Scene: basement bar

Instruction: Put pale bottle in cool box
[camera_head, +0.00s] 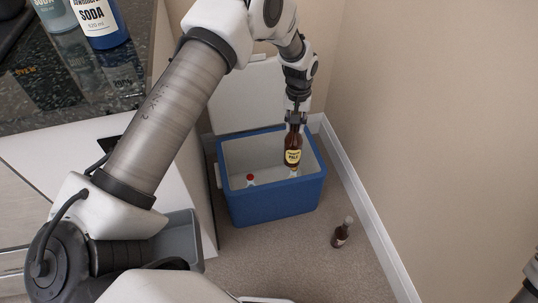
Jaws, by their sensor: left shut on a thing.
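The pale bottle (292,143) is brown with a yellow label that reads "PALE". My left gripper (296,117) is shut on its top and holds it upright. The cool box (275,206) is blue with a white inside and stands open on the floor by the wall. The bottle is over the box's opening toward the right side, its lower end at or below the rim level in the picture. I cannot tell whether it touches the box floor. My right gripper is not in view; only a bit of my right arm shows at the lower right edge.
In the box are a red-capped bottle (250,179) and a pale item (293,173). The white lid (245,98) stands open behind. A dark counter (60,85) with soda bottles (97,17) is at upper left.

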